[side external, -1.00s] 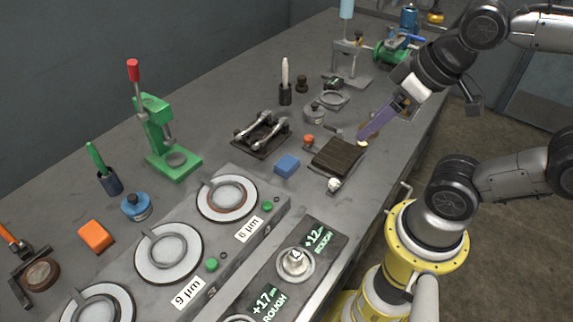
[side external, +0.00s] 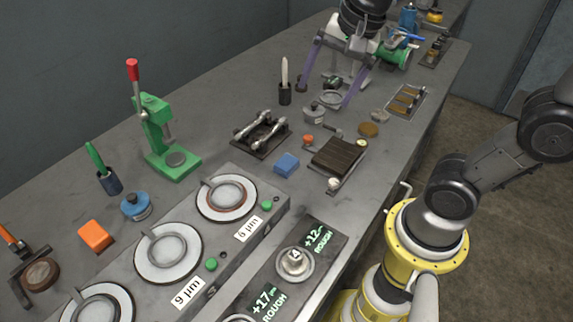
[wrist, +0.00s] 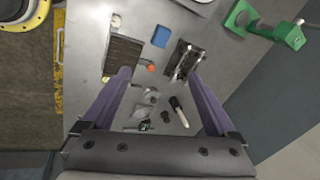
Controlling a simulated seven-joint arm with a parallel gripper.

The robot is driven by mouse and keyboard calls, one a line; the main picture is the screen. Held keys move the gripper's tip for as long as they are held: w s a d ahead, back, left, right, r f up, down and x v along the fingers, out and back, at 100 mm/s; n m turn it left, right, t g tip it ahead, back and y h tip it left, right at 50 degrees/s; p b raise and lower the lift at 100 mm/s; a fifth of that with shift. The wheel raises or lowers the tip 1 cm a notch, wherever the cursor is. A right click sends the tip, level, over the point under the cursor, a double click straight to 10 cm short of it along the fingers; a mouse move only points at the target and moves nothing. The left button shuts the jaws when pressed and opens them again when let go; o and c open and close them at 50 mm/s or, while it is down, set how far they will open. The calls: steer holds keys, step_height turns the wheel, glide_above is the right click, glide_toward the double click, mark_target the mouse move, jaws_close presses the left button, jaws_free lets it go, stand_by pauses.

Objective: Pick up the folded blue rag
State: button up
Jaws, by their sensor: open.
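The folded blue rag (side external: 287,165) looks like a small blue block lying flat on the grey bench, between the dark clamp fixture and the gauge-block row. It also shows in the wrist view (wrist: 161,36), at the top middle, beyond my fingertips. My gripper (side external: 325,98) has two long purple fingers spread wide, above the back part of the bench. In the wrist view my gripper (wrist: 159,74) is open with nothing held between the fingers. The rag is apart from both fingers.
A dark fixture with two metal rods (side external: 262,134) stands left of the rag, and a dark slatted block (side external: 338,157) stands to its right. The lapping-plate console (side external: 262,228) lies in front.

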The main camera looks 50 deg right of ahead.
steer(key=w+f+m+g, duration=0.2)
steer(key=w+f+m, duration=0.1)
steer(key=w, duration=0.3)
steer(key=g, duration=0.2)
glide_above(287, 162)
step_height(287, 162, down, 6)
steer(key=shift+m, duration=0.3)
step_height(287, 162, down, 14)
steer(key=shift+f, duration=0.2)
steer(key=c, duration=1.4)
steer(key=shift+c, duration=0.2)
steer(key=shift+r, duration=0.1)
